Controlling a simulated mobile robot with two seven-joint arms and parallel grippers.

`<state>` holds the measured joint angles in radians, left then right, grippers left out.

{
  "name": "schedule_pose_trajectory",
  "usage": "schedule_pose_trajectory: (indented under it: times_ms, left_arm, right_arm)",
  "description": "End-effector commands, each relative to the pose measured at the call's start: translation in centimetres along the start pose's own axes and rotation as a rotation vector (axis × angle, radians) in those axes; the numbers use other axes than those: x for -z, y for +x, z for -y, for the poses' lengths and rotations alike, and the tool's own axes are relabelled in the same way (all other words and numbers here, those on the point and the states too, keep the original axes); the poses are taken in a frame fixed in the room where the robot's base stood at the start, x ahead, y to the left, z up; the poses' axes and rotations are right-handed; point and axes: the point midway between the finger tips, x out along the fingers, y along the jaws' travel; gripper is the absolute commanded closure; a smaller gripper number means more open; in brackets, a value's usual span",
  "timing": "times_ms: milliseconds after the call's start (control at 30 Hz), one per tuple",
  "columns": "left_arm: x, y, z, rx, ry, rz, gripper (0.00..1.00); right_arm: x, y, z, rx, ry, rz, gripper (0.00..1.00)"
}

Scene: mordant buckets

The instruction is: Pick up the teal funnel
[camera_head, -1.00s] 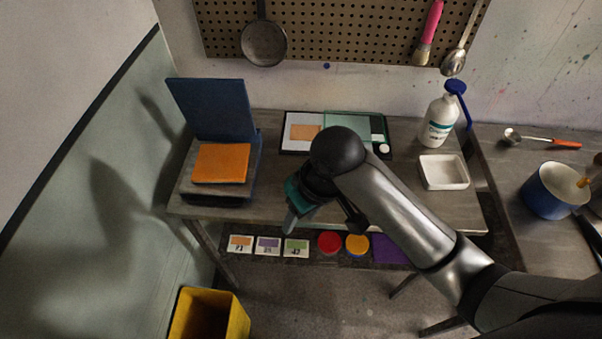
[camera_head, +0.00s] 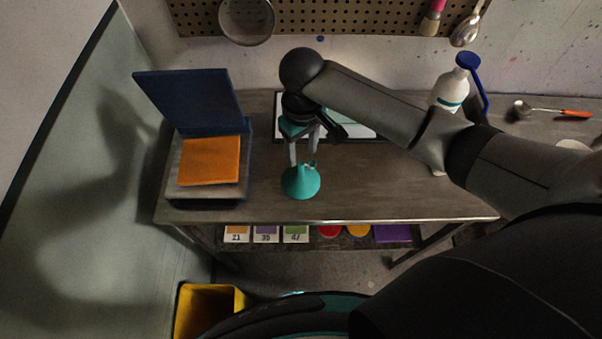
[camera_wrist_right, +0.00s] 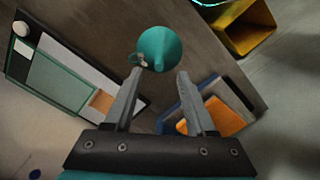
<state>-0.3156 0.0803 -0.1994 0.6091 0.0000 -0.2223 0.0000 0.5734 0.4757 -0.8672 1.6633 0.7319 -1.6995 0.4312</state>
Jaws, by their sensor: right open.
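The teal funnel (camera_head: 301,183) stands on the wooden table, wide end down and spout up, near the table's front edge. It also shows in the right wrist view (camera_wrist_right: 160,46), with its spout pointing toward the fingers. My right gripper (camera_head: 303,163) is above the funnel with its fingers pointing down. In the right wrist view its two fingers (camera_wrist_right: 158,72) are apart, one on each side of the spout's line, with nothing held. I cannot tell whether a finger touches the funnel. My left gripper is not in view.
A blue folder-like press (camera_head: 190,100) with an orange sheet (camera_head: 209,161) stands left of the funnel. A framed board (camera_head: 350,127) lies behind, partly hidden by my arm. A white bottle (camera_head: 450,90) stands at right. A yellow bin (camera_head: 194,312) is on the floor. Table around the funnel is clear.

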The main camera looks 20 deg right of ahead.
Motion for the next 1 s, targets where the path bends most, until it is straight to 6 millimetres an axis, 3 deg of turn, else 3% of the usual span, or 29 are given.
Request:
schedule_pose_trajectory:
  times_ms: [100, 333, 667, 967, 1000]
  left_arm:
    - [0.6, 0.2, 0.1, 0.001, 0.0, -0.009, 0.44]
    - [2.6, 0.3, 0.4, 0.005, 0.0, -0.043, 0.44]
    - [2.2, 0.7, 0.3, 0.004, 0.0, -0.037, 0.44]
    - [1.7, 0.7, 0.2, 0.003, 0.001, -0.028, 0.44]
    - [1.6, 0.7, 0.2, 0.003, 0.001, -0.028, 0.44]
  right_arm:
    - [0.0, 1.6, 0.0, 0.0, 0.001, 0.0, 0.44]
    - [0.1, 3.0, 0.1, 0.001, 0.0, -0.001, 0.44]
    - [0.5, 7.1, 0.0, 0.0, 0.0, -0.001, 0.44]
    - [0.5, 7.5, 0.0, 0.0, -0.002, -0.002, 0.44]
    - [0.5, 7.5, 0.0, 0.0, -0.002, -0.002, 0.49]
